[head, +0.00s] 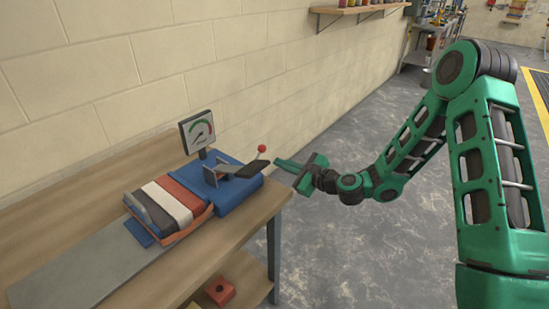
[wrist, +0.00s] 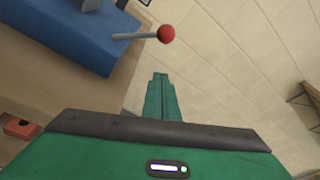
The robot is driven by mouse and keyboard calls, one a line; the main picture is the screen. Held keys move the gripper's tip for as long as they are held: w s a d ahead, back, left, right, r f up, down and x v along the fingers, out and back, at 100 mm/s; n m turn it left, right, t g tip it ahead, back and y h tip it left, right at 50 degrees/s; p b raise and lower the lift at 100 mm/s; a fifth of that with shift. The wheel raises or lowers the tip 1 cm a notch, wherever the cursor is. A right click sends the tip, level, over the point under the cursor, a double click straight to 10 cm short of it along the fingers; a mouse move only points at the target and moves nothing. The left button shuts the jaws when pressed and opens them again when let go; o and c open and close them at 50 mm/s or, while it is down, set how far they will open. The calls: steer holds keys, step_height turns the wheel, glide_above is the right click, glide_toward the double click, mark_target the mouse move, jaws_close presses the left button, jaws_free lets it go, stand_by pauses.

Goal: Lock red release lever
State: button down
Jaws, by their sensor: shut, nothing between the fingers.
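The red release lever shows as a grey rod with a red ball knob (head: 262,149), sticking out and up from the right end of the blue machine body (head: 239,200). In the wrist view the shut fingertips (wrist: 160,77) sit apart from the knob.
The machine stands on a wooden bench (head: 262,204) against a pale block wall. A red box (head: 220,291) sits on the lower shelf. Open floor lies right of the bench.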

steer(key=shift+a+r, duration=1.4)
steer(key=shift+r, duration=0.1)
steer(key=shift+a, duration=0.1)
